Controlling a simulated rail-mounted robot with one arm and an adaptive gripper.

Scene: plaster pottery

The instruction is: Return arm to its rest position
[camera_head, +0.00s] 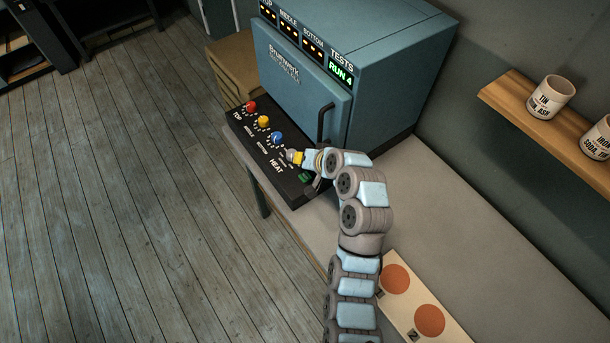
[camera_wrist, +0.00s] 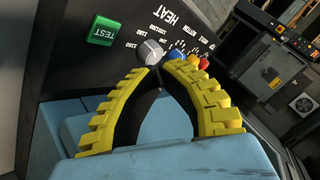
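My gripper (camera_head: 297,157) is at the front panel of the blue kiln, at the end of my arm, which reaches up from the bottom of the head view. In the wrist view its two yellow-ridged fingers (camera_wrist: 158,74) come together at the tips, with nothing seen held between them. A grey knob (camera_wrist: 150,51) sits right beyond the tips, its lower edge hidden by them. I cannot tell whether they touch it. In the head view the fingertips are small and partly merge with the knob.
The black control panel (camera_head: 240,133) carries red, yellow and blue knobs and a green TEST button (camera_wrist: 102,31). The blue kiln (camera_head: 380,65) stands behind it, its door handle (camera_head: 324,122) close to my wrist. A shelf (camera_head: 510,98) holds labelled jars at right. The bench (camera_head: 480,230) is mostly clear.

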